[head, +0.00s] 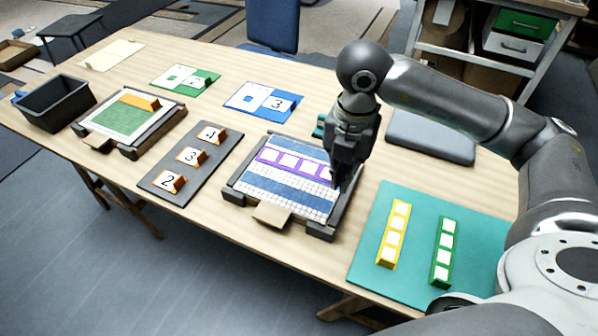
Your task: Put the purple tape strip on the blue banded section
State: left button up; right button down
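The purple tape strip (284,160), with several white squares along it, lies or hovers across the upper part of a gridded panel (279,203). The panel has blue bands: the upper blue band (297,146) shows just behind the strip, and a lower blue band (289,190) crosses nearer the front. My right gripper (336,180) points down at the strip's right end and partly hides it. I cannot tell whether its fingers grip the strip or whether the strip touches the panel. My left gripper is out of view.
A teal mat (368,261) holds a yellow strip (393,235) and a green strip (442,252). A dark board (178,172) with numbered blocks and a green panel (118,119) stand left. A black bin (56,104) is at far left. A grey pad (430,137) lies behind my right gripper.

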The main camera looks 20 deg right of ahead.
jog(key=shift+w+d+f, duration=0.1)
jog(key=shift+w+d, duration=0.15)
jog(key=shift+w, duration=0.15)
jog(key=w+d+f+p, duration=0.1)
jog(key=w+d+f, duration=0.1)
jog(key=w, duration=0.1)
jog(key=w+d+f+p, duration=0.1)
jog(key=w+f, duration=0.2)
jog(key=w, duration=0.1)
jog(key=w+d+f+p, duration=0.1)
jog(key=w+d+f, duration=0.1)
jog(key=w+f, duration=0.1)
jog(key=shift+w+d+f+p, duration=0.2)
jog(key=shift+w+d+p, duration=0.05)
jog(key=shift+d+p, duration=0.1)
jog(key=shift+w+d+f, duration=0.2)
jog(key=shift+w+f, duration=0.1)
jog(key=shift+f, duration=0.15)
notch_tip(320, 180, down, 3)
jog(key=shift+w+d+r+p, duration=0.1)
jog(key=shift+w+p, duration=0.05)
jog(key=shift+p, duration=0.6)
jog(key=shift+f, duration=0.3)
jog(key=shift+f, duration=0.1)
